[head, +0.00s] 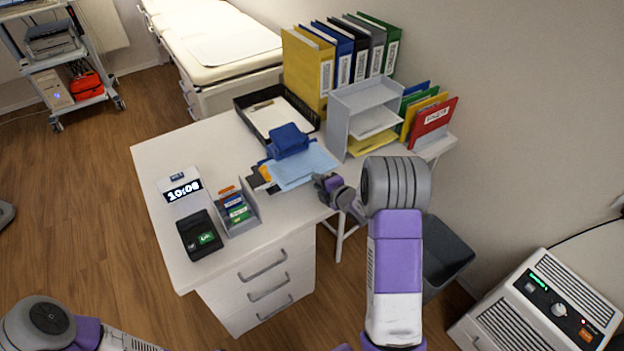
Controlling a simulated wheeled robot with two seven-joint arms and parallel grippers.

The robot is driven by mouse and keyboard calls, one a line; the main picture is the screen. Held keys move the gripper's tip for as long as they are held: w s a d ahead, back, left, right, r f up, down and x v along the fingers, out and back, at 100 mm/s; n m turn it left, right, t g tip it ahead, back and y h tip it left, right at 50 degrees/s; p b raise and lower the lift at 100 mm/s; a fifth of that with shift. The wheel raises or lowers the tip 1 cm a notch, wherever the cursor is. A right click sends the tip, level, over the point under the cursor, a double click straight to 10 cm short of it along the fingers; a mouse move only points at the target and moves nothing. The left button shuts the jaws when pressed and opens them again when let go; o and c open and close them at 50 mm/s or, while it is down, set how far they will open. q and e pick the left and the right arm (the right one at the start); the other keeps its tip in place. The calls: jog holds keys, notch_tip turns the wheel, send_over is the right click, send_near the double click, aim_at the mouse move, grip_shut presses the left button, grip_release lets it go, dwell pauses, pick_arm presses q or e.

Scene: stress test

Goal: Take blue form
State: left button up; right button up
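Light blue paper sheets (318,163) lie on the white desk, partly under a dark blue folded item (288,139). My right gripper (322,184) is at the desk's right side, close to the near right edge of the light blue sheets. Its fingers are small and dark, and I cannot tell whether they are open or touch the paper. My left arm enters at the bottom left; its gripper is out of view.
Binders (303,70) and coloured folders (433,121) stand behind. A dark bin (447,254) stands right.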

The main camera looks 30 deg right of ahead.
jog(key=shift+b+x, duration=0.75)
jog(key=shift+x, duration=0.45)
jog(key=shift+w+f+b, duration=0.3)
jog(key=shift+w+b, duration=0.1)
jog(key=shift+w, duration=0.2)
jog(key=shift+c, duration=0.4)
grip_shut()
jog(key=shift+s, duration=0.15)
jog(key=shift+s+d+r+b, duration=0.15)
jog(key=shift+s+b, duration=0.6)
jog(key=shift+s, duration=1.6)
jog(key=s+a+f+v, duration=0.1)
jog(key=f+v, duration=0.1)
jog(key=v, duration=0.9)
jog(key=shift+d, duration=0.5)
